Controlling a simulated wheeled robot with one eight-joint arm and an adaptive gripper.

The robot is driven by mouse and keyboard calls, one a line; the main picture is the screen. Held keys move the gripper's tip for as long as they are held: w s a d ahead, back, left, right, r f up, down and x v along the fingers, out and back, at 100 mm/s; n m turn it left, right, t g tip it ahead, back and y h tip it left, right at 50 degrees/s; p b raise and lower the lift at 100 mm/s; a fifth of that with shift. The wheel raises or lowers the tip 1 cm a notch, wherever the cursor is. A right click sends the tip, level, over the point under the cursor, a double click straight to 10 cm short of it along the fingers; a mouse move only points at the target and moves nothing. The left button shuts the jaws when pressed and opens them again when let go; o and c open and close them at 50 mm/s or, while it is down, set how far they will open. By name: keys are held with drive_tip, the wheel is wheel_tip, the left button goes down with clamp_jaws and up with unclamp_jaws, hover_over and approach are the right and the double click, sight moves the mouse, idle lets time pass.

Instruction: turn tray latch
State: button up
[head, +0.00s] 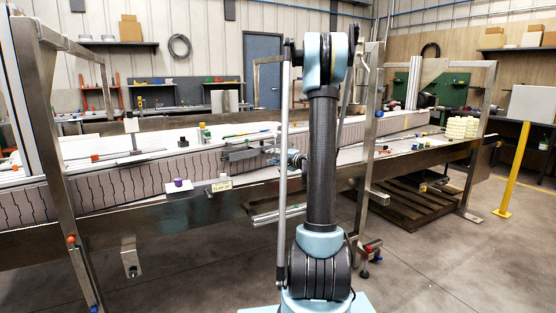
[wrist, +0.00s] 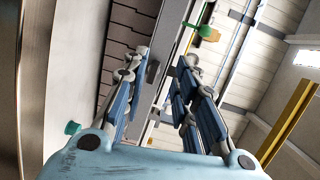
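My gripper (wrist: 165,58) is open in the wrist view, its two blue-grey fingers apart with nothing held between them. In the head view, part of my gripper (head: 291,160) shows beside my arm, at the conveyor's near side. A small dark grey block (wrist: 152,72) shows between the fingers in the wrist view, beyond the left fingertip; I cannot tell whether it is part of the latch. A green knob (wrist: 198,30) on a stem lies farther off, past the right finger. In the head view, grey metal brackets (head: 240,153) sit left of my gripper. I cannot clearly make out the tray latch.
The long conveyor (head: 115,185) crosses the view, with steel posts (head: 372,130) at its frame. A purple-topped item (head: 178,183) and a yellow label (head: 221,186) are on its near edge. A pallet (head: 410,205) lies beneath. The floor (head: 430,270) at front right is clear.

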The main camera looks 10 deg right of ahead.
drive_tip(key=w+a+f+m+t, duration=0.1)
drive_tip(key=w, duration=0.8)
drive_tip(key=shift+w+m, duration=0.25)
drive_tip(key=shift+m, duration=0.05)
drive_tip(key=shift+a, duration=0.1)
clamp_jaws()
